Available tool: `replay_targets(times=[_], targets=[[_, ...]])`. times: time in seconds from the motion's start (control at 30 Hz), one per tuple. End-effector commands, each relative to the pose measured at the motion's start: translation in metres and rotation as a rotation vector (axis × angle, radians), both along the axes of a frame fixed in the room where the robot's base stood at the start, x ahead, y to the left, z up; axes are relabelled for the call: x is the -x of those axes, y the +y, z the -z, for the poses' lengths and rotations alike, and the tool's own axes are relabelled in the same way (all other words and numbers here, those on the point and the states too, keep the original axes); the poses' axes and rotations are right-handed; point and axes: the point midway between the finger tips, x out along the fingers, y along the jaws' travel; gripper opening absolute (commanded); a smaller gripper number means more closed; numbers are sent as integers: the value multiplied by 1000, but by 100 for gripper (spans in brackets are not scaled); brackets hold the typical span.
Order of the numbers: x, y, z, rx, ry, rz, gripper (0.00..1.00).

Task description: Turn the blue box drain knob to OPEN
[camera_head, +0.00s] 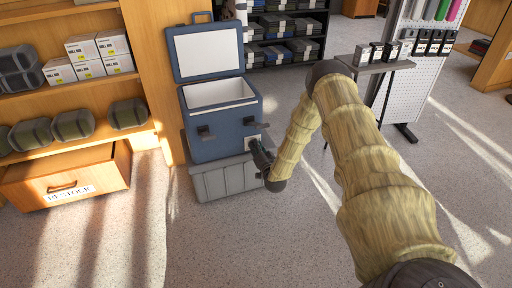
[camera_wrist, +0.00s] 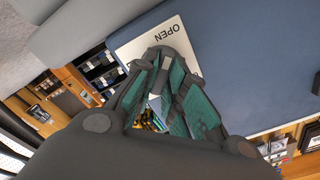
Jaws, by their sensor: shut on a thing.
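The blue box (camera_head: 218,138) stands with its lid up on a grey crate, in the middle left of the head view. My gripper (camera_head: 255,146) is at the lower part of its right side. In the wrist view, my gripper (camera_wrist: 167,66) is shut on the drain knob, and its teal finger pads lie over a white label (camera_wrist: 134,50) on the blue wall. The word OPEN reads upside down on the label. The knob is mostly hidden by the fingers, and I cannot tell which way it points.
The grey crate (camera_head: 221,180) under the box rests on the floor. A wooden shelf (camera_head: 70,97) with boxes and dark cases is on the left, above an open drawer (camera_head: 72,181). A small display stand (camera_head: 378,67) is at the right behind my arm. The floor in front is clear.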

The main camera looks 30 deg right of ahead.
Motion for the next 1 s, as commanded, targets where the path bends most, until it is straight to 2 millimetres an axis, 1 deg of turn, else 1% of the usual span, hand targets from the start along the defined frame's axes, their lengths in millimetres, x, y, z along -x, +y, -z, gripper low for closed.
replay_targets(times=[0.3, 0.33, 0.43, 0.47, 0.8, 0.87, 1.0], targets=[[-1, 1, 0, 2, 1, -2, 0], [-1, 1, 0, 2, 1, -2, 15], [-1, 1, 0, 2, 1, -2, 33], [0, 1, 0, 2, 0, -1, 34], [2, -1, 0, 1, 1, 1, 34], [5, 0, 0, 1, 2, 1, 34], [21, 3, 1, -1, 3, 1, 34]])
